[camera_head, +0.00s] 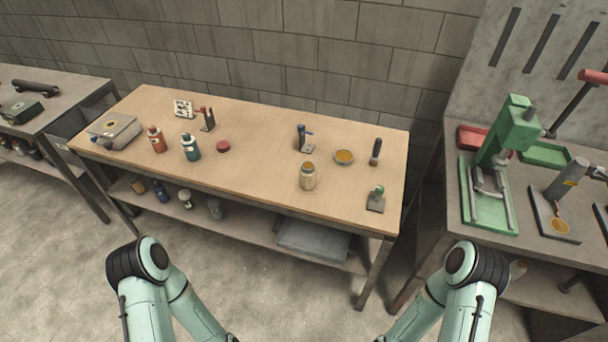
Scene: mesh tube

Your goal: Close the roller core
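I cannot tell for sure which thing is the roller core. On the right bench (432,222) stands a green machine (513,130) over a green tray-like base (488,195) with metal rails. To its right is a grey cylindrical device (566,178) on a dark plate. A red-ended lever (592,76) rises at the right edge, partly cut off. Both my arms show at the bottom, but my left and right grippers are out of view.
The wooden table (260,175) holds an orange bottle (157,140), a teal bottle (191,149), a red lid (223,146), a jar (308,177), a bowl (344,157) and small tools. A grey bench (60,118) stands left. Floor in front is clear.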

